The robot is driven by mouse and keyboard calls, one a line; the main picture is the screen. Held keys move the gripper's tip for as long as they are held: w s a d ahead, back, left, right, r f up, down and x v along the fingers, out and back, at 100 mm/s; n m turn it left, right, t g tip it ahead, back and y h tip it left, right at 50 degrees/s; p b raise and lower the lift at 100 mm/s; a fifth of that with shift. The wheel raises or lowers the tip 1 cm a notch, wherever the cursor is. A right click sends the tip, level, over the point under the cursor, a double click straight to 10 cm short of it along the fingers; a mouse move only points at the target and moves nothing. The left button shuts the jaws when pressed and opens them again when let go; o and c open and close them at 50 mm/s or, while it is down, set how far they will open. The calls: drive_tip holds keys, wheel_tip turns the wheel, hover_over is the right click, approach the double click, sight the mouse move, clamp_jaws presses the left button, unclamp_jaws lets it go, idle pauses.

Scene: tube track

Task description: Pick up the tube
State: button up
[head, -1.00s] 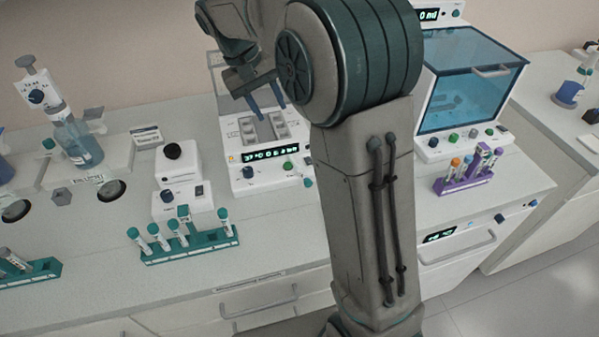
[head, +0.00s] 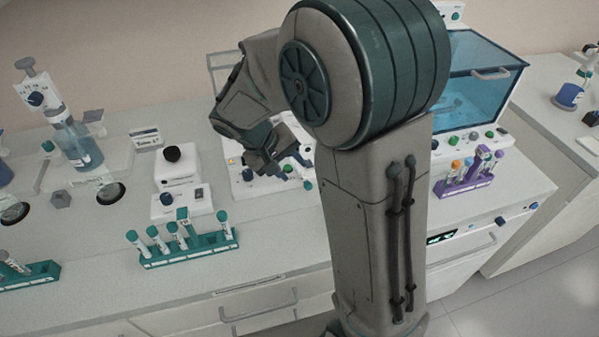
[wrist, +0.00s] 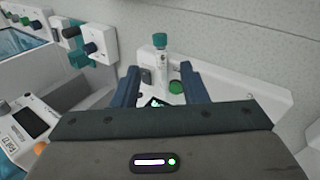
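My gripper (head: 288,160) is low over the front of the white block device (head: 270,184) in the head view. In the wrist view my gripper (wrist: 158,72) has its two blue fingers spread apart with nothing between the tips. A pale tube with a teal cap (wrist: 160,42) stands upright just beyond the gap, roughly centred and apart from both fingers. Its lower end is by a white panel with a dark switch and a green knob (wrist: 176,87). I cannot pick out this tube in the head view, where my arm covers part of the device.
A teal rack (head: 190,249) with several teal-capped tubes stands at front left. A purple rack (head: 465,185) with mixed caps is at right, before a blue-lidded machine (head: 485,85). A small white mixer (head: 178,165) stands left of my gripper. The front left counter is partly clear.

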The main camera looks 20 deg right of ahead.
sight(304, 180)
drive_tip(key=shift+p+x, duration=0.6)
drive_tip(key=shift+x, duration=2.35)
clamp_jaws()
